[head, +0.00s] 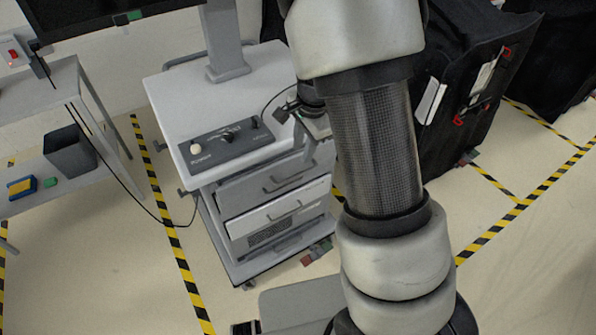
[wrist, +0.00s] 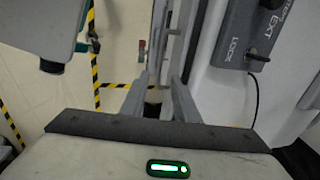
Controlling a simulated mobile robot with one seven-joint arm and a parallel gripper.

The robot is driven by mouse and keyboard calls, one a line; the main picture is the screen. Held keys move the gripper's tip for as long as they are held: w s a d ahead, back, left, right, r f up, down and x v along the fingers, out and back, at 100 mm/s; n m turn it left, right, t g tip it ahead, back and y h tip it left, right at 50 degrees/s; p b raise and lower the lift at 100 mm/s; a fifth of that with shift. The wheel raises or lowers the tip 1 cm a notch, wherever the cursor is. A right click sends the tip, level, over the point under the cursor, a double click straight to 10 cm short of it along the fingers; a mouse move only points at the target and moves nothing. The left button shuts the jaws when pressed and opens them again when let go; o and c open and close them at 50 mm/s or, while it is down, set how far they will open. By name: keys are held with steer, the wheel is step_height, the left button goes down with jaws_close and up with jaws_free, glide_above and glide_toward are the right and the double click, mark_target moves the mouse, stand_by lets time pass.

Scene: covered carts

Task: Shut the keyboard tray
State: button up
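The light grey cart (head: 168,86) stands left of my arm in the head view. I cannot clearly tell its keyboard tray apart from the top and the stacked fronts below it. A pale strip (wrist: 157,45), possibly an edge of the tray, runs between and beyond my fingers in the wrist view. My gripper (wrist: 158,88) has its two fingers spread, with a gap between them; I cannot tell whether either touches the strip. In the head view my gripper (head: 284,112) is small and dark at the cart's right side, and my arm hides what lies behind it.
A control panel (head: 225,140) with knobs sits on the cart top; it also shows in the wrist view (wrist: 254,36). Drawers with handles (head: 284,206) are below. A black covered cart (head: 455,100) stands right, a side table (head: 42,92) left. Striped tape (head: 163,205) crosses open floor.

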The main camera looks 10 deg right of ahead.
mark_target(298, 175)
steer(key=f, duration=0.3)
steer(key=w+f+b, duration=0.1)
steer(key=f, duration=0.3)
steer(key=w+f, duration=0.1)
steer(key=f, duration=0.3)
steer(key=shift+w+a+b, duration=0.1)
steer(key=shift+a+b, duration=0.25)
steer(key=shift+a, duration=0.05)
jaws_close()
